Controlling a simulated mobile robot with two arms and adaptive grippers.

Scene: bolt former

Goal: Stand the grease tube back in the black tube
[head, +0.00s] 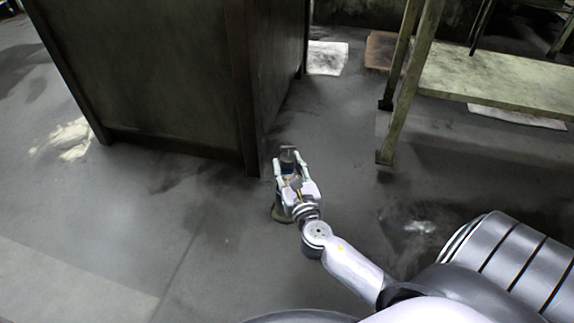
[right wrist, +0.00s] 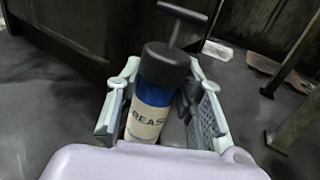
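The grease tube (right wrist: 154,90) has a blue body, a cream label with part of the word "GREASE", a black cap and a T-handle. In the right wrist view it sits between the two fingers of my right gripper (right wrist: 163,108), handle pointing away. A dark strip shows between it and the right finger, so I cannot tell whether both fingers press on it. In the head view the grease tube (head: 288,163) shows small between the fingers of my right gripper (head: 289,170). Its lower end is hidden. I cannot make out the black tube. My left gripper is not in view.
A large dark cabinet (head: 150,75) stands just behind and left of the gripper. A metal table or shelf frame (head: 480,75) stands at the right. A dark greenish round shape (head: 280,214) shows below the gripper. The floor (head: 130,220) at the left is open.

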